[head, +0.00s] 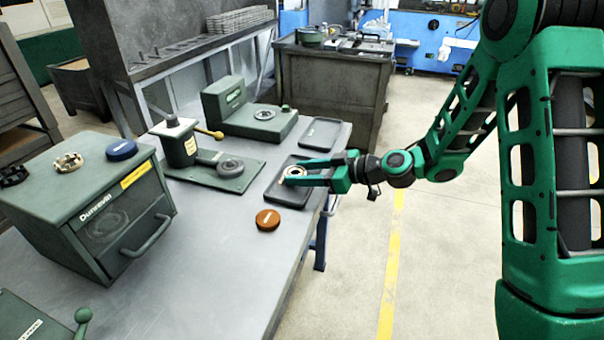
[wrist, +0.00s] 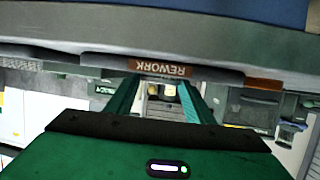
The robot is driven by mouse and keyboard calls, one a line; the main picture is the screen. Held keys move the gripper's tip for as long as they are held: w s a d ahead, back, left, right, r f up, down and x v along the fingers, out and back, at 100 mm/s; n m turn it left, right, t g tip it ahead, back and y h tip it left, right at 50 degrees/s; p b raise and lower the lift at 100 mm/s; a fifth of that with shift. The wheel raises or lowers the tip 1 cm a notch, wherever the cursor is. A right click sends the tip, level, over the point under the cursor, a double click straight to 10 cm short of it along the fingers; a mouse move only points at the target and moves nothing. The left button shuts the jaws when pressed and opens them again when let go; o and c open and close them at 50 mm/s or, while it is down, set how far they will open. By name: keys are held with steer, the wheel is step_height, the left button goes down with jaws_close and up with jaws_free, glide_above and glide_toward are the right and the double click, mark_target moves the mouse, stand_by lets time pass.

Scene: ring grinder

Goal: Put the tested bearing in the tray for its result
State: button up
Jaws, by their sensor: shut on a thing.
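In the head view my gripper (head: 296,174) is shut on a pale ring-shaped bearing (head: 296,171) at its fingertips. The bearing shows over the nearer dark tray (head: 286,198); whether it touches the tray I cannot tell. A second dark tray (head: 319,133) lies just beyond it and looks empty. In the wrist view my gripper's green fingers (wrist: 160,102) point away from the camera. Beyond them a tray edge (wrist: 110,61) carries an upside-down REWORK label (wrist: 160,68). The bearing is not clearly visible there.
Left of the trays stand a green tester with a yellow-knobbed lever (head: 183,142) and a green machine (head: 245,112). An orange-brown disc (head: 268,219) lies in front of the nearer tray. A green cabinet (head: 95,205) stands at left with several ring parts on top.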

steer(key=shift+f, duration=0.1)
steer(key=o, duration=1.4)
steer(key=shift+c, duration=0.2)
steer(key=v, duration=1.2)
steer(key=s+d+f+m+g+h, duration=0.1)
steer(key=s+d+m+g+h, duration=0.1)
steer(key=s+d+m+h, duration=0.5)
steer(key=s+d+f+m+g+h, duration=0.1)
steer(key=s+d+f+h, duration=0.1)
steer(key=s+d, duration=0.65)
steer(key=s+d+r+m+g+h, duration=0.1)
steer(key=s+d+r+m, duration=0.1)
steer(key=s+d+m, duration=0.3)
steer(key=s+d+r+m+g+h, duration=0.2)
steer(key=s+d+m, duration=0.4)
steer(key=s+d, duration=0.3)
steer(key=shift+s+r, duration=0.6)
steer(key=shift+s, duration=0.05)
